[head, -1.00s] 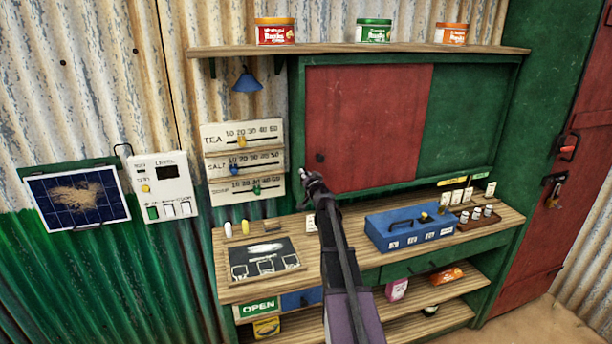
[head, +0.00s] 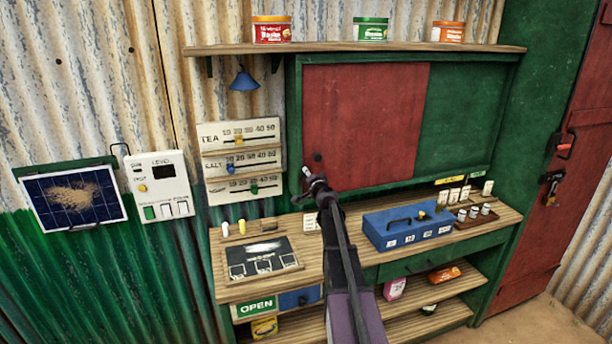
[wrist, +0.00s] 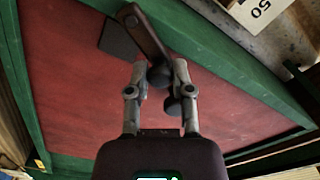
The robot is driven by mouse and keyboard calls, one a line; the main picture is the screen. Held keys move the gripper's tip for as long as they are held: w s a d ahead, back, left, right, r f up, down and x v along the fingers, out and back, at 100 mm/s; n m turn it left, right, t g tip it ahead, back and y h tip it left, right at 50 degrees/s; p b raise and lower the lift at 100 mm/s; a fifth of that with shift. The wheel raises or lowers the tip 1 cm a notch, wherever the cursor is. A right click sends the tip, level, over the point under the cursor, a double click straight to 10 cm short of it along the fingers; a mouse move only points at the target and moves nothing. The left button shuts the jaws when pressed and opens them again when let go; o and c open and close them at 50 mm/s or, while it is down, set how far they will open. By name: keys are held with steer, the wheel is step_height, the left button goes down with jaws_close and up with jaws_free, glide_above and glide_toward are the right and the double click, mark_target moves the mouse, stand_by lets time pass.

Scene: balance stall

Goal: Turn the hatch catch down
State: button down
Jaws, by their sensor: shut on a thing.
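The hatch catch (wrist: 150,38) is a dark lever in the wrist view, with its round pivot at the top end and a dark round knob at the other. It slants across the corner of the red hatch panel (wrist: 80,95). My gripper (wrist: 159,75) is shut on the knob end, one grey finger on each side. In the head view my gripper (head: 308,180) is at the lower left corner of the red hatch panel (head: 365,120). The catch is too small and too covered by my gripper there to tell its angle.
A green frame (head: 293,110) surrounds the hatch. Slider boards (head: 238,160) hang just left of it. Below, the wooden counter (head: 330,262) carries a blue box (head: 405,228) and a dark board (head: 262,258). A shelf with tins (head: 350,47) runs above.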

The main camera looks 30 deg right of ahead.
steer(key=shift+s+d+f+m+b, duration=0.1)
steer(key=shift+d+f+m+b, duration=0.4)
steer(key=shift+m, duration=1.5)
steer(key=shift+s+d+f+m+b, duration=0.2)
steer(key=shift+f+m+b, duration=0.6)
steer(key=shift+m, duration=1.2)
steer(key=shift+w+d+f+m+b, duration=0.1)
steer(key=shift+d+f+m+b, duration=0.45)
steer(key=shift+m, duration=1.45)
steer(key=shift+a+f, duration=0.15)
steer(key=shift+c, duration=2.4)
jaws_free()
steer(key=s+a, duration=0.2)
steer(key=s, duration=0.9)
steer(key=shift+s+a, duration=0.15)
steer(key=shift+s, duration=0.25)
